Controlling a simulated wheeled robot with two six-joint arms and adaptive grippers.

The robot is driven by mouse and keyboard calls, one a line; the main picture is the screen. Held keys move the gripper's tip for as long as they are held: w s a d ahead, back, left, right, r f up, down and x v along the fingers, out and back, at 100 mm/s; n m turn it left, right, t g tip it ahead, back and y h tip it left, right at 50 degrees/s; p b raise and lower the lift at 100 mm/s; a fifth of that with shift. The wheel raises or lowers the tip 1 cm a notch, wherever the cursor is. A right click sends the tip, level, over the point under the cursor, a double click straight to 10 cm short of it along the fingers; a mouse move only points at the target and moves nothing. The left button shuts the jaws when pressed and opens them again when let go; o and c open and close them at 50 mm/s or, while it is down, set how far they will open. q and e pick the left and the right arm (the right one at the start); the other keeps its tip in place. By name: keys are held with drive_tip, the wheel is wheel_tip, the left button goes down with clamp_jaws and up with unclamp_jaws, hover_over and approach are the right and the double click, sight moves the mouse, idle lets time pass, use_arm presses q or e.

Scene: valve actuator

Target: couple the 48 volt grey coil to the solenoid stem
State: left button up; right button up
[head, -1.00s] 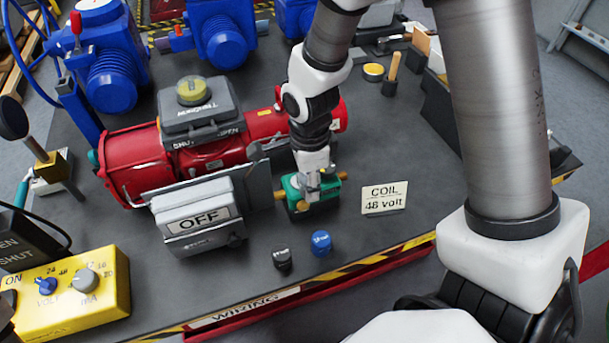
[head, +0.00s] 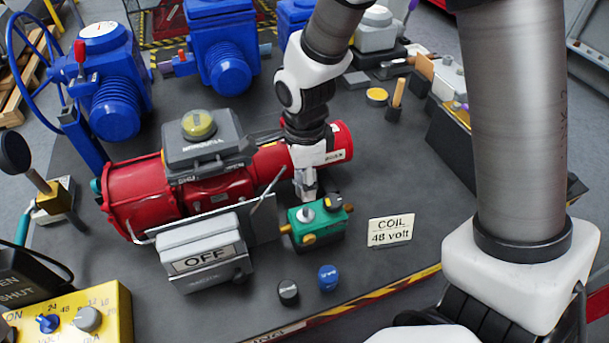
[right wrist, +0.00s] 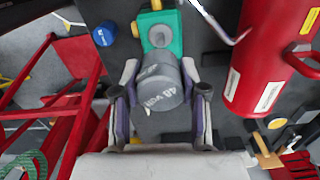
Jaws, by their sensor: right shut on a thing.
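The grey coil (right wrist: 162,84), lettered "48 volt", sits between the fingers of my right gripper (right wrist: 160,90) in the right wrist view. In the head view my right gripper (head: 306,190) is just above and behind the green valve block (head: 318,232), and I cannot make out the coil clearly there. The block has a pale metal fitting (head: 306,214) on top, which looks like the solenoid stem, and brass side fittings. The block also shows in the wrist view (right wrist: 175,45), partly covered by the coil. My left gripper is not in view.
A black coil (head: 288,292) and a blue coil (head: 328,278) stand in front of the block. A card (head: 390,232) reads "COIL 48 volt". The red actuator (head: 140,192) and the grey OFF box (head: 205,255) are to the left. The mat right of the card is clear.

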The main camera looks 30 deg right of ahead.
sight(305, 209)
drive_tip(key=f+b, duration=0.1)
drive_tip(key=f, duration=0.1)
drive_tip(key=f+b, duration=0.1)
drive_tip(key=f, duration=0.2)
drive_tip(key=shift+w+b, duration=0.2)
drive_tip(key=shift+b, duration=0.15)
drive_tip(key=shift+s, duration=0.15)
drive_tip(key=shift+r, duration=0.1)
drive_tip(key=shift+p, duration=0.3)
idle(0.5)
drive_tip(key=shift+p, duration=0.35)
drive_tip(key=shift+f+b, duration=1.2)
drive_tip(key=shift+f, duration=0.6)
drive_tip(key=o, duration=1.3)
